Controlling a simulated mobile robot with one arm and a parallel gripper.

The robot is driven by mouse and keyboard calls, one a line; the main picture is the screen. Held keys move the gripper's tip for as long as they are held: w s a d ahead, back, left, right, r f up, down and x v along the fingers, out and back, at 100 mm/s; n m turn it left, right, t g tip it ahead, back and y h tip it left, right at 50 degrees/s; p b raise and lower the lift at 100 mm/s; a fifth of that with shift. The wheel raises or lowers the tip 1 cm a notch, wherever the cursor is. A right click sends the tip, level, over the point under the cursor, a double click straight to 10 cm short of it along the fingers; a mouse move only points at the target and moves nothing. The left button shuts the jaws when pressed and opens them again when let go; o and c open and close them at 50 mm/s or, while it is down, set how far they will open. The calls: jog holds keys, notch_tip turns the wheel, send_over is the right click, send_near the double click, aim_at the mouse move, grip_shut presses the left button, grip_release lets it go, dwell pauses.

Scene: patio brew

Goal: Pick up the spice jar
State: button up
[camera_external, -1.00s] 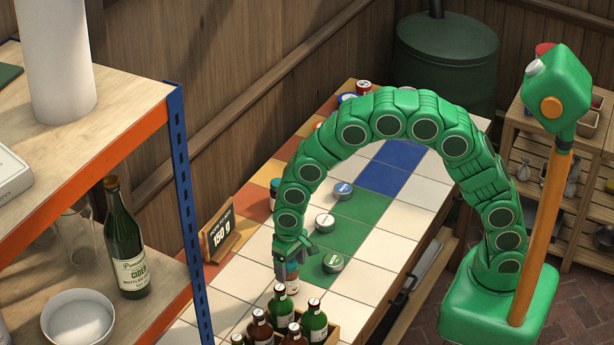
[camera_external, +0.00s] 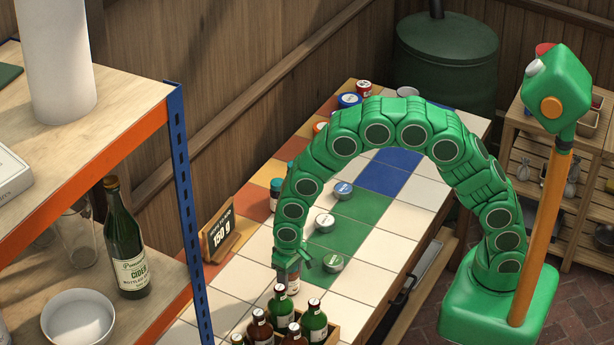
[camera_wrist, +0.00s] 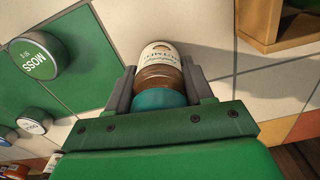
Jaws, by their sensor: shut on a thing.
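The spice jar (camera_wrist: 160,68) has brown contents, a pale label and a teal lid (camera_wrist: 160,97). In the wrist view it sits between the two grey fingers of my gripper (camera_wrist: 160,88), which is shut on it near the lid end. In the outside view my gripper (camera_external: 293,262) points down at the tiled counter, just behind the bottle crate. There the jar (camera_external: 293,286) shows only in part below the fingers. I cannot tell whether it touches the counter.
A wooden crate of bottles (camera_external: 314,322) stands close in front of the jar. A green tin (camera_external: 333,262) and a white-lidded tin (camera_external: 325,222) lie to its right and behind. A small chalkboard sign (camera_external: 219,232) reading 150 g stands to the left. White tiles to the right are clear.

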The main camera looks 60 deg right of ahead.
jog(key=shift+c, duration=0.8)
jog(key=shift+r, duration=0.1)
jog(key=shift+r, duration=0.3)
notch_tip(320, 180, up, 2)
jog(key=shift+w, duration=0.1)
jog(key=s+d+r, duration=0.5)
jog(key=s+r, duration=0.5)
jog(key=s, duration=0.3)
jog(key=shift+d+r, duration=0.1)
jog(key=shift+d, duration=0.05)
